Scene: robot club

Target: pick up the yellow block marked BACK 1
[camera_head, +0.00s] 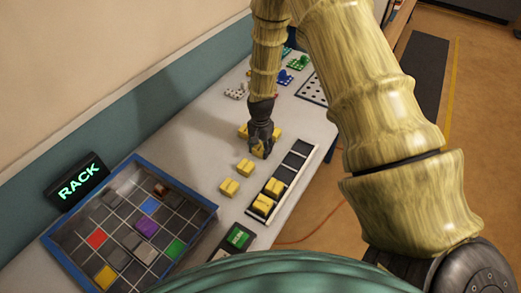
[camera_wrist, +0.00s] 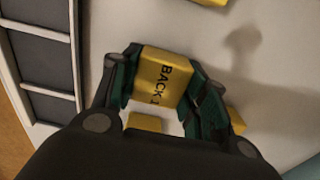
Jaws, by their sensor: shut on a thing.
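The yellow block marked BACK 1 (camera_wrist: 165,77) is between the two fingers of my gripper (camera_wrist: 165,88) in the wrist view, its lettering facing the camera. My gripper is shut on it. In the head view my gripper (camera_head: 260,146) is over the white table, beside the black slotted rack, and the held block (camera_head: 258,152) shows only partly under the fingers. I cannot tell whether the block touches the table.
Loose yellow blocks (camera_head: 229,187) (camera_head: 245,167) lie near my gripper. The slotted rack (camera_head: 302,147) holds two yellow blocks (camera_head: 263,205) at its near end; its far slots look empty. A blue-edged grid tray (camera_head: 210,207) and a RACK sign (camera_head: 77,188) stand at left.

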